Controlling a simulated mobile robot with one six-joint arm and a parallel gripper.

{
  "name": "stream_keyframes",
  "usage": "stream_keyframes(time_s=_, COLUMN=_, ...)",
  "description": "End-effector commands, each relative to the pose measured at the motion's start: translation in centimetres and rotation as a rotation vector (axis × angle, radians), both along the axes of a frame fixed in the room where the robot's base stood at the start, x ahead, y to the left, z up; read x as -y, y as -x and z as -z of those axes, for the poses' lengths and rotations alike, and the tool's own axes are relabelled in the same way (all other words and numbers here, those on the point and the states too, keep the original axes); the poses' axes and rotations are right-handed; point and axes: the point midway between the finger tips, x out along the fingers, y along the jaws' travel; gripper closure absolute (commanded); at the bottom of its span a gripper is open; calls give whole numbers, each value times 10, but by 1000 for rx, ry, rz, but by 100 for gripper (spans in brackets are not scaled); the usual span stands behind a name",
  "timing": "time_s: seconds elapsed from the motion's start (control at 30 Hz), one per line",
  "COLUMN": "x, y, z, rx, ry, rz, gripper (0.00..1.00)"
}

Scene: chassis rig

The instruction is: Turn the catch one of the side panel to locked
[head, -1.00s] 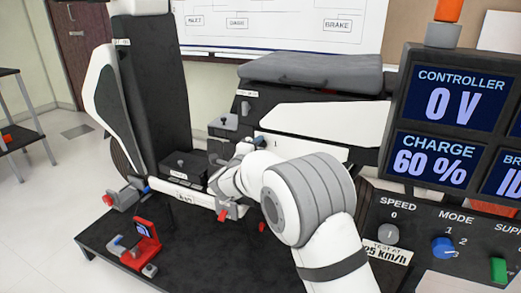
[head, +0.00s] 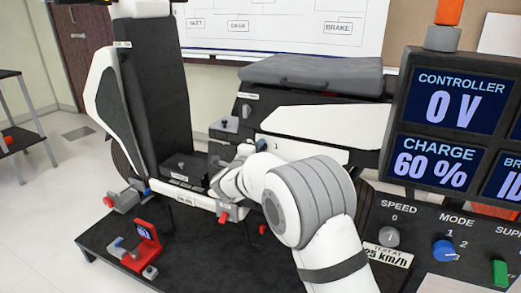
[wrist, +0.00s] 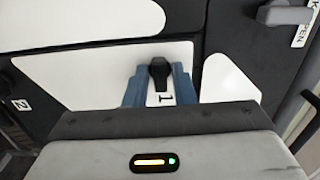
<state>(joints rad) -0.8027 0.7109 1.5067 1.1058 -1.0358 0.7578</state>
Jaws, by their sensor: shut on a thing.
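The side panel (wrist: 95,75) is white and flat and fills the middle of the wrist view. It also shows as the white panel (head: 310,125) behind my arm in the head view. Catch one (wrist: 158,72) is a small black knob with a lever, upright in the wrist picture, just above a label "1". My gripper (wrist: 158,86) has blue fingers on both sides of the catch and is shut on it. In the head view my gripper (head: 248,150) is at the panel's lower left, and my wrist hides the catch.
A label "2" (wrist: 21,104) lies at the panel's left. A grey handle (wrist: 275,15) is at the wrist view's upper right. The grey seat (head: 310,72) is above the panel. A red stand (head: 145,245) sits on the black bench (head: 190,255). A console (head: 450,130) stands at right.

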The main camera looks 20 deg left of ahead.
Motion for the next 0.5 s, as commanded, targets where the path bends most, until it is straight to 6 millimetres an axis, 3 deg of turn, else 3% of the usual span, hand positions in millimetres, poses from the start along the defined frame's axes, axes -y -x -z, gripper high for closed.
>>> stream_keyframes(time_s=0.5, x=1, y=0, z=-3, rx=-30, ry=348, rz=1, gripper=100)
